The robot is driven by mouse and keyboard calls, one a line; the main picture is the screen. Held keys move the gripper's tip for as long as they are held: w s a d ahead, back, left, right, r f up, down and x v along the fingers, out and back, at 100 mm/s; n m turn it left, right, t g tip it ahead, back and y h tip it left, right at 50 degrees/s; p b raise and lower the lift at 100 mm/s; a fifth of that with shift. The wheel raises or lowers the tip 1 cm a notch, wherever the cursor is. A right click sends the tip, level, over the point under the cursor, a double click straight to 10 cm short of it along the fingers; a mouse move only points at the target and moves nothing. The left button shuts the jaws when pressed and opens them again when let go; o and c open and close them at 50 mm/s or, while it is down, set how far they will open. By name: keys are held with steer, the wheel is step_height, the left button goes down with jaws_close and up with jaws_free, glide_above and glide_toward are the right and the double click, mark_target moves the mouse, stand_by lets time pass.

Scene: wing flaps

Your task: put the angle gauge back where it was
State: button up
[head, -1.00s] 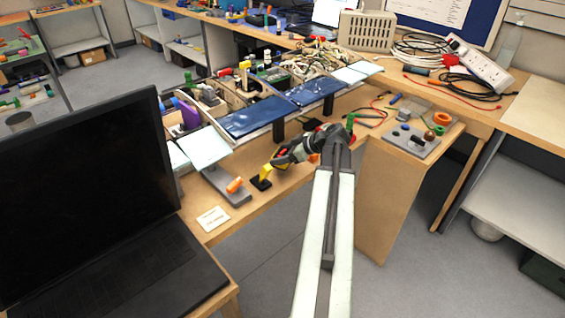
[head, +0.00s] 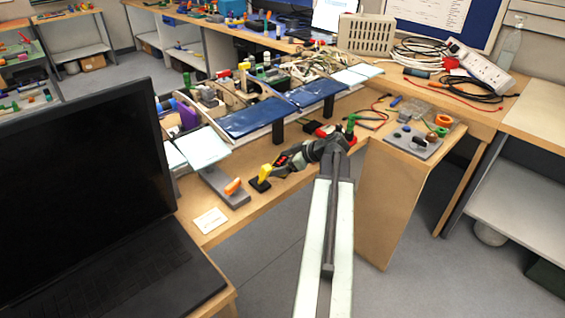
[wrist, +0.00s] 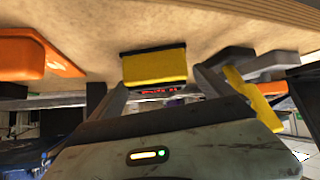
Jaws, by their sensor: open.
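The angle gauge seems to be the yellow block (wrist: 155,67) with a black edge and red display marks in the wrist view. Its black edge meets the wooden bench top, which shows at the top of that picture. My gripper (wrist: 160,92) is open, with one finger on each side of the block. I cannot tell whether either finger touches it. In the head view my gripper (head: 279,168) is low over the bench, and the gauge is mostly hidden there.
A yellow handle on a black base (head: 261,180) stands just left of my gripper; the yellow handle (wrist: 250,97) shows close beside the right finger. A grey block with an orange piece (head: 232,187) and a white card (head: 210,221) lie farther left. Blue wing panels (head: 253,121) stand behind.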

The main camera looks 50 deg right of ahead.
steer(key=p+v, duration=0.7)
steer(key=v, duration=0.5)
